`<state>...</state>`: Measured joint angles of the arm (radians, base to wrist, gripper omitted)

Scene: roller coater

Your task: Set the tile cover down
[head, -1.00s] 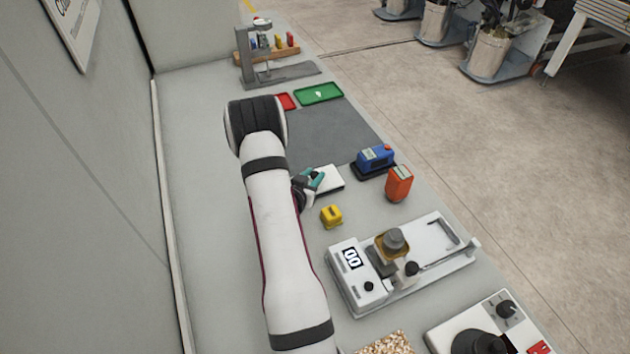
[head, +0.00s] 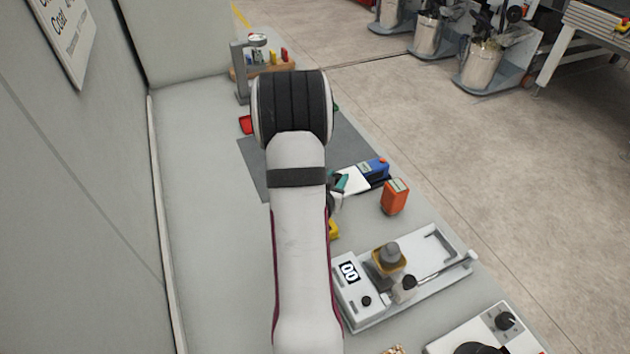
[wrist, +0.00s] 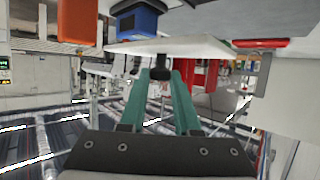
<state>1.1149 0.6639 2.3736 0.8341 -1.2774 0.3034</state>
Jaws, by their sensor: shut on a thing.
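The tile cover, a flat white plate (head: 354,181), is at my gripper (head: 340,182), beside the blue device and near the right edge of the grey mat. In the wrist view the white plate (wrist: 190,46) lies across the fingertips, with a small dark knob (wrist: 160,73) at its edge between them. My gripper (wrist: 164,76), with teal fingers, is shut on the tile cover. My arm hides part of the gripper in the head view. I cannot tell whether the plate touches the surface.
A blue device (head: 374,169) stands right behind the plate and an orange box (head: 395,196) to its right. A yellow block (head: 334,229) is partly hidden by my arm. A white coater (head: 433,262) stands in front.

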